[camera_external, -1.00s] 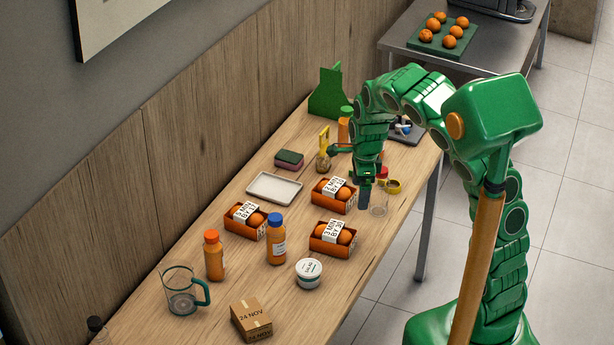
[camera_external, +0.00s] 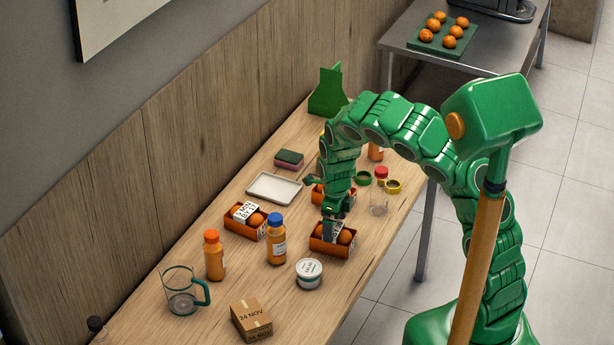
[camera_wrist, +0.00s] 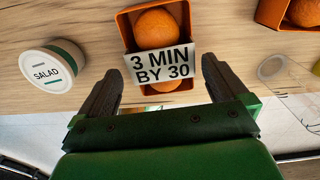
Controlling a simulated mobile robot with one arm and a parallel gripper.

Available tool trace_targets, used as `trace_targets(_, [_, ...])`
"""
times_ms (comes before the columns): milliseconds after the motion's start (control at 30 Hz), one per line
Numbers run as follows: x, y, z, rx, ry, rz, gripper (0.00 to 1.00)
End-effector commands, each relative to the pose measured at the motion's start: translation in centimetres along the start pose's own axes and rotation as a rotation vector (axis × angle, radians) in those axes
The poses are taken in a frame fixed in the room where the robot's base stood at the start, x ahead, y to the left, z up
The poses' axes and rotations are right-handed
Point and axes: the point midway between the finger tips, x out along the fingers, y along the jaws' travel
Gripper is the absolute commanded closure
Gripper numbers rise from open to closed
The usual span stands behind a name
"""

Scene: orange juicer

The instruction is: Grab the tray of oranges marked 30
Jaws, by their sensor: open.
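The orange tray marked "3 MIN BY 30" (camera_external: 329,248) stands on the wooden table and holds oranges under a white label. It also shows in the wrist view (camera_wrist: 126,27), upper middle, with its label readable. My gripper (camera_external: 331,236) is directly over this tray, pointing down. In the wrist view my gripper (camera_wrist: 163,80) is open, its two dark fingers apart on either side of the tray's near part. I cannot tell whether the fingers touch the tray. A second orange tray (camera_external: 318,194) is partly hidden behind my gripper. A third, with its label (camera_external: 243,212), stands to the left.
A white salad tub (camera_external: 309,273) stands close in front of the marked tray. A blue-capped juice bottle (camera_external: 276,241) is at its left. A clear glass (camera_external: 379,203) is at the right near the table edge. An empty white tray (camera_external: 274,188) lies farther back.

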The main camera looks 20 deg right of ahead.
Motion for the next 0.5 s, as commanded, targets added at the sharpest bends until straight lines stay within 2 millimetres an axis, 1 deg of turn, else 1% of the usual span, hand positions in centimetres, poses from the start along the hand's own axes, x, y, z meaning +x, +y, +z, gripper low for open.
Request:
trace_targets(233, [1.1,-0.1,0.1,-0.001,0.000,0.001,0.00])
trace_targets(500, [4.0,-0.1,0.3,0.000,0.002,0.004,0.00])
